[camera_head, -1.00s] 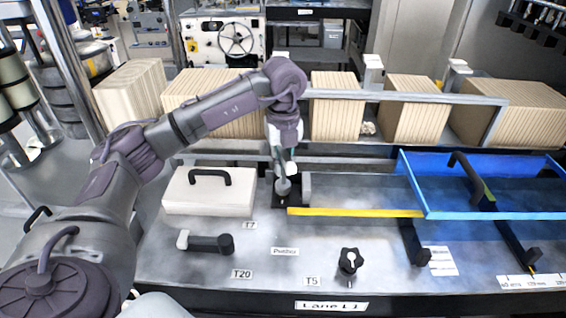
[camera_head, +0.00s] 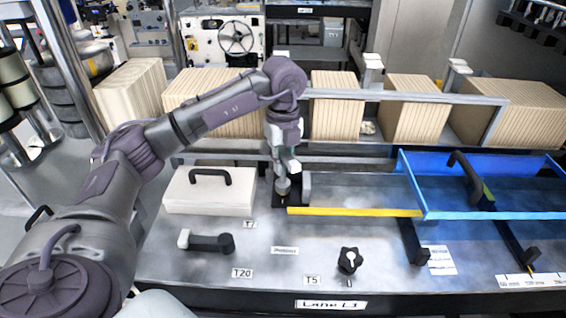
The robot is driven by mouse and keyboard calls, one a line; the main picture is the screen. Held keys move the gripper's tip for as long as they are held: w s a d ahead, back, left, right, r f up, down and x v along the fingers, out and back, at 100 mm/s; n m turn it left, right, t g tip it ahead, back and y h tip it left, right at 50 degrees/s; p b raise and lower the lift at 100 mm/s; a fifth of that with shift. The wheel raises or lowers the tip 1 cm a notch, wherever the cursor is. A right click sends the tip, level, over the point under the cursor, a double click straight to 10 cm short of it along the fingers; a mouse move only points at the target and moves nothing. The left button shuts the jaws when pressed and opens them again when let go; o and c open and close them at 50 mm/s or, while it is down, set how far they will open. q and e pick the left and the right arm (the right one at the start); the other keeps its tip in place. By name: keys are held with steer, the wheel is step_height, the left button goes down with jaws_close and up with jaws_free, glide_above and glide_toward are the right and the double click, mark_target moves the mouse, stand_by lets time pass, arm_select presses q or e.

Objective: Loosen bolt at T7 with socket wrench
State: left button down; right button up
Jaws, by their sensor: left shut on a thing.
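My left gripper (camera_head: 287,168) points down over the dark block at the left end of the yellow-edged rail, behind the table's middle. It is shut on a small tool, seemingly the socket wrench (camera_head: 283,187), whose lower end is at the dark block (camera_head: 296,192). I cannot tell whether the tool touches a bolt; the bolt is hidden under it. The T7 label (camera_head: 250,225) lies on the table just in front and to the left. My right gripper is not in view.
A pale box with a black handle (camera_head: 209,195) stands left of the tool. A black lever (camera_head: 207,242) and a black knob (camera_head: 349,261) sit in front. A blue-framed clear guard (camera_head: 420,190) is at the right. Kraft stacks (camera_head: 335,110) stand behind a metal rail.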

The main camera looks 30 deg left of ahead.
mark_target(283, 150)
arm_select(q)
steer(key=shift+r+p, duration=1.7)
steer(key=shift+r, duration=0.8)
steer(key=shift+f, duration=0.1)
